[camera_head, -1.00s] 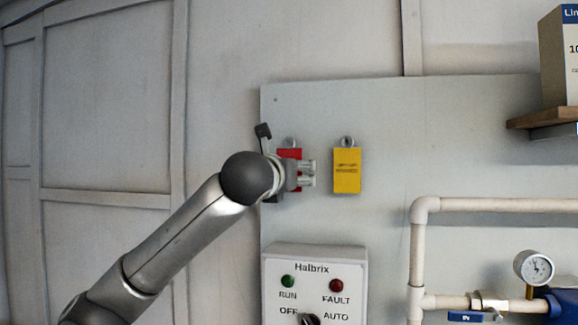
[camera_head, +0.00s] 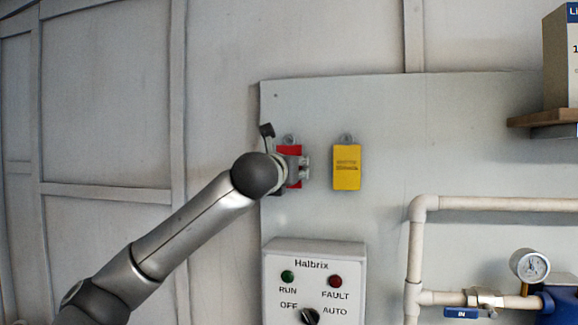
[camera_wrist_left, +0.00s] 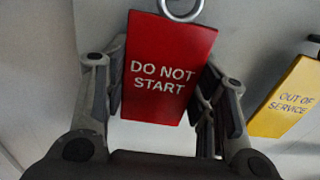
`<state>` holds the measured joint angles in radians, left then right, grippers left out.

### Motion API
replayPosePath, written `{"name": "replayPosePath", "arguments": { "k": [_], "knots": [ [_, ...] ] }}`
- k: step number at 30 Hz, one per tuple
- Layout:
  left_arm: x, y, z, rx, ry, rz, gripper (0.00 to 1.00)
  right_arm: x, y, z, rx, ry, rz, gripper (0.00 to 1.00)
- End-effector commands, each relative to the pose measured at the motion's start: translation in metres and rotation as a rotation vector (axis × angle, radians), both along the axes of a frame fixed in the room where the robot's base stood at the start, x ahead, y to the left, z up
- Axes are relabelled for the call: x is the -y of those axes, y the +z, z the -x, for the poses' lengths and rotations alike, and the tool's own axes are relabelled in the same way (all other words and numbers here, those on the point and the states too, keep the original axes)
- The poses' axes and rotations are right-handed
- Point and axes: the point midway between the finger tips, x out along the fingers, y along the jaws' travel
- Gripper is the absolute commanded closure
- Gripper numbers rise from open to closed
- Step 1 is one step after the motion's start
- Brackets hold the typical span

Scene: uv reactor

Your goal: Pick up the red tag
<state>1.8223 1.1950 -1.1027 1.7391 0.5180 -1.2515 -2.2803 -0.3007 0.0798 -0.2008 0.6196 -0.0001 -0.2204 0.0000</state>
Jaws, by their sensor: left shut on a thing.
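The red tag (camera_head: 293,153) hangs on the light backboard, mostly hidden behind my left gripper (camera_head: 304,167) in the head view. In the left wrist view the red tag (camera_wrist_left: 168,68) reads "DO NOT START" and has a metal ring (camera_wrist_left: 181,8) at its top. It stands between the two fingers of my left gripper (camera_wrist_left: 165,100), which are shut on its sides. A hook or ring (camera_head: 290,140) shows above the tag in the head view. My right gripper is not in view.
A yellow tag (camera_head: 346,167) hangs just right of the red one; it reads "OUT OF SERVICE" in the left wrist view (camera_wrist_left: 287,98). Below is the Halbrix control box (camera_head: 314,282). White pipes (camera_head: 414,250), a gauge (camera_head: 529,265) and a shelf (camera_head: 543,117) are at the right.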

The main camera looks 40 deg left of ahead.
Motion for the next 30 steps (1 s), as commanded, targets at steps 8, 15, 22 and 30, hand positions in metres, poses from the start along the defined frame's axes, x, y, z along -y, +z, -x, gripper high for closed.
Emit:
{"name": "replayPosePath", "arguments": {
  "k": [8, 15, 22, 30],
  "knots": [
    [0.0, 0.0, 0.0, -0.001, 0.0, 0.0, 0.64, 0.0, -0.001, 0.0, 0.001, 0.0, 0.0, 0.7],
    [0.003, 0.005, 0.004, 0.002, -0.003, -0.001, 0.64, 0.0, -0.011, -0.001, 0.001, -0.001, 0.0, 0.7],
    [0.025, 0.004, 0.042, 0.004, -0.004, -0.002, 0.64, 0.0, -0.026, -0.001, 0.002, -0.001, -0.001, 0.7],
    [0.056, 0.004, 0.099, 0.004, -0.004, -0.002, 0.64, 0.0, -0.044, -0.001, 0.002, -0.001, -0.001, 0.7]
  ]
}}
